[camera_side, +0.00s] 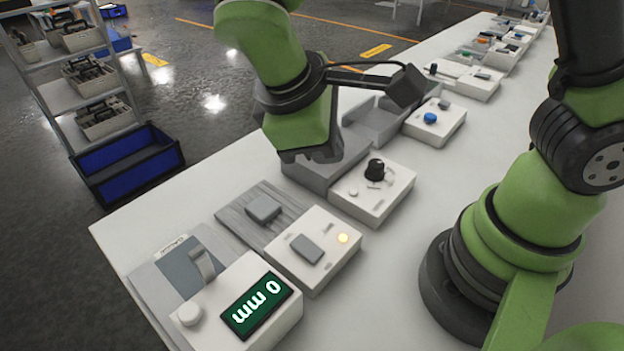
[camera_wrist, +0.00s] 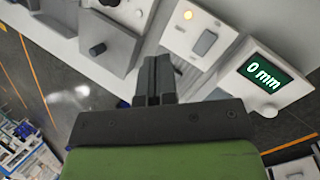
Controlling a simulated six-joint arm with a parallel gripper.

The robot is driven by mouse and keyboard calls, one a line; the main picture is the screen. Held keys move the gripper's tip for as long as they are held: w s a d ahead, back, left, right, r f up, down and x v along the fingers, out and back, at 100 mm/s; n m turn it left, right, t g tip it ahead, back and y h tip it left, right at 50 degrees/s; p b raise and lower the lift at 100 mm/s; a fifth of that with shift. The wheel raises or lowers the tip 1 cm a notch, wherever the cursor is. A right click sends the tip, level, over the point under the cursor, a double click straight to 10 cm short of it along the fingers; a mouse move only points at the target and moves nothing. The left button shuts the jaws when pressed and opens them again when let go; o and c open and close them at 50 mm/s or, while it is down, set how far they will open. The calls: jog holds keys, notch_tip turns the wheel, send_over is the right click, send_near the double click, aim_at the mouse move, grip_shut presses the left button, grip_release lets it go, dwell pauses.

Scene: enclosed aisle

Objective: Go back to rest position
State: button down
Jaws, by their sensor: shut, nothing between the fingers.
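My gripper (camera_wrist: 158,62) is shut and empty in the wrist view, its two dark fingers side by side. In the side view the green end of my arm hangs over the row of devices on the white table (camera_side: 150,205), and the fingertips cannot be made out there. Below and nearer the camera is a white box with a lit yellow lamp (camera_side: 343,239) and a grey rocker (camera_side: 307,249). A display (camera_side: 262,305) reading 0 mm sits at the front; it also shows in the wrist view (camera_wrist: 264,73).
A white box with a black knob (camera_side: 375,170) stands beside my gripper. Grey open bins (camera_side: 378,122) and a box with a blue button (camera_side: 430,118) lie farther along. A shelf rack with a blue crate (camera_side: 125,165) stands left on the floor.

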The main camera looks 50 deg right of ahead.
jog(key=s+d+r+m+t+y, duration=0.7)
jog(key=r+m, duration=0.3)
jog(key=r, duration=0.2)
jog(key=shift+s+r+m+t, duration=0.2)
jog(key=shift+s+m+t, duration=0.1)
jog(key=shift+s+t, duration=0.35)
jog(key=shift+w+d, duration=0.1)
